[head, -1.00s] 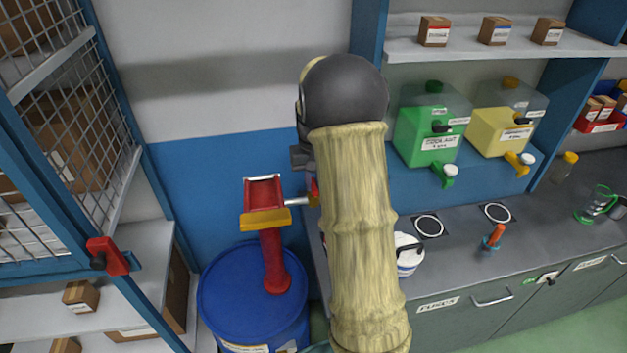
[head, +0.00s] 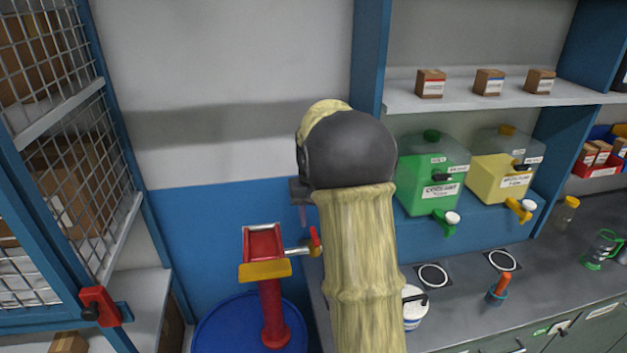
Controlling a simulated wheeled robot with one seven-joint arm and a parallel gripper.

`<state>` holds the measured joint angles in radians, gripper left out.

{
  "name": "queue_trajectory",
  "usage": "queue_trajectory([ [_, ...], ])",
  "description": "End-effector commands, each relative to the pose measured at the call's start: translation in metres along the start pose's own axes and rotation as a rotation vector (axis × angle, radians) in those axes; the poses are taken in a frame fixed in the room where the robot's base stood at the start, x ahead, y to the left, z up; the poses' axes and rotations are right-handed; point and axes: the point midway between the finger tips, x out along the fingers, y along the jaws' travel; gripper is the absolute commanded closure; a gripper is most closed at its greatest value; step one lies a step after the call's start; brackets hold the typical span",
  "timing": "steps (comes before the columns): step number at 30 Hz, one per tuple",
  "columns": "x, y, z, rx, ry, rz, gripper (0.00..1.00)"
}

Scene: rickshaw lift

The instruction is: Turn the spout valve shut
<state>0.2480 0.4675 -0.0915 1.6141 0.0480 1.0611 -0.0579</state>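A red hand pump (head: 270,295) with a yellow band stands on a blue drum (head: 224,328). A short metal spout (head: 292,251) runs right from its top and ends in a brass-coloured valve with a red lever (head: 315,238). The lever points roughly upward. My arm, in a pale quilted sleeve with a dark joint, fills the middle of the view just right of the valve. Part of my gripper (head: 303,212) shows at the arm's left edge, above the valve and seemingly apart from it. The rest is hidden behind my arm, so its opening cannot be told.
A grey counter (head: 460,300) lies to the right, with a white tub (head: 413,307) partly behind my arm. Green (head: 430,180) and yellow (head: 499,180) jugs with taps stand on a ledge above it. A blue mesh cage with a red latch (head: 100,306) is at the left.

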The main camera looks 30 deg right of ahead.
Motion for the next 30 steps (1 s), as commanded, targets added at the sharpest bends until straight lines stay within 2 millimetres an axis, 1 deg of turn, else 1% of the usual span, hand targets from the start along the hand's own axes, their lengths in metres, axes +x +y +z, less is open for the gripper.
queue_trajectory([
  [3, -0.024, 0.0, -0.001, -0.001, 0.007, 0.0, 0.64],
  [12, -0.085, -0.001, -0.001, -0.001, 0.006, 0.001, 0.64],
  [15, -0.104, -0.001, -0.001, -0.001, 0.006, 0.001, 0.64],
  [18, -0.117, -0.001, -0.001, 0.0, 0.004, 0.001, 0.64],
  [23, -0.128, -0.001, 0.0, 0.0, 0.002, 0.0, 0.64],
  [30, -0.129, -0.001, 0.0, 0.0, 0.001, 0.0, 0.64],
])
